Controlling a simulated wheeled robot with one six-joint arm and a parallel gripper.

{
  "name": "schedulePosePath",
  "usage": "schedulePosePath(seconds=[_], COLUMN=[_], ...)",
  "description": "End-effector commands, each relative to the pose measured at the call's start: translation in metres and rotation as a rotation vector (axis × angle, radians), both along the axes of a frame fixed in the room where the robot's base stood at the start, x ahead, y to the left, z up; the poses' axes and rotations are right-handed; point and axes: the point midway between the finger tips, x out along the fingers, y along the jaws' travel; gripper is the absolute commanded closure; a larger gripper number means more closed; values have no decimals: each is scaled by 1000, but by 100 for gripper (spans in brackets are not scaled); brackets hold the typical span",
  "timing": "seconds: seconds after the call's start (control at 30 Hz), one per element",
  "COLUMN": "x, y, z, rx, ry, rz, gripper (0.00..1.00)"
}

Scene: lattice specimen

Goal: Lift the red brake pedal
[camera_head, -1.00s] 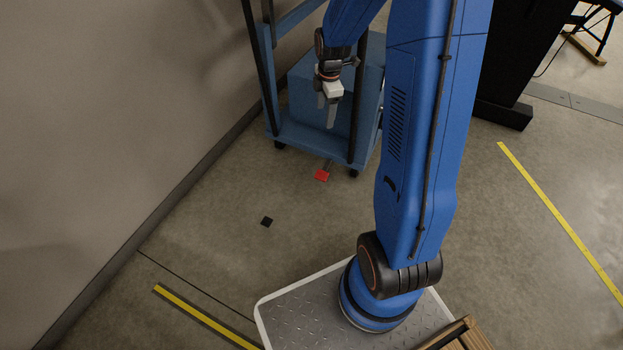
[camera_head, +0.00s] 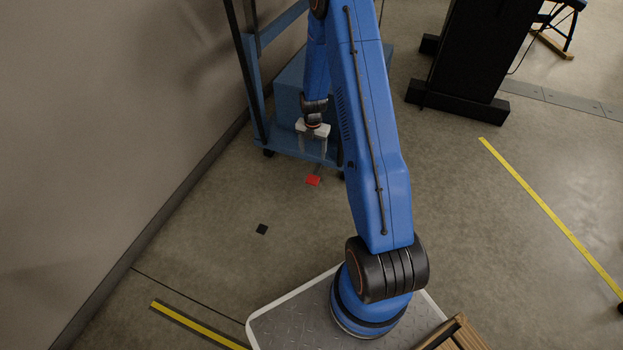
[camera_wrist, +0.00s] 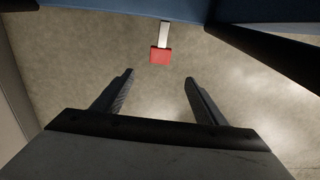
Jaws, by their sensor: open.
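The red brake pedal (camera_head: 313,181) sticks out low at the near edge of the blue cart, close to the floor. In the wrist view the red pedal (camera_wrist: 160,55) is at the end of a pale metal arm, ahead of and between my fingertips. My gripper (camera_head: 312,152) is above the pedal in the head view, fingers pointing down. In the wrist view my gripper (camera_wrist: 158,76) is open and empty, with clear space between its fingers and the pedal. The pedal's far end is hidden under the cart.
The blue cart (camera_head: 290,142) with dark uprights stands just behind the pedal, against the wall (camera_head: 110,120). A small black square (camera_head: 262,229) lies on the floor. A black stand (camera_head: 462,60) is at the back right. Floor around the pedal's near side is clear.

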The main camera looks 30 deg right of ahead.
Motion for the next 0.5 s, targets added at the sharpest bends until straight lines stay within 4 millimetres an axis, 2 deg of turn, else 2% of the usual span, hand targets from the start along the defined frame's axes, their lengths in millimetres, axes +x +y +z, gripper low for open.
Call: schedulePosePath(seconds=[0.27, 0.5], x=[-1, -1], y=[0, 0], z=[-23, -61], rx=[1, 1], ry=[5, 5], rz=[12, 11], gripper=[34, 34])
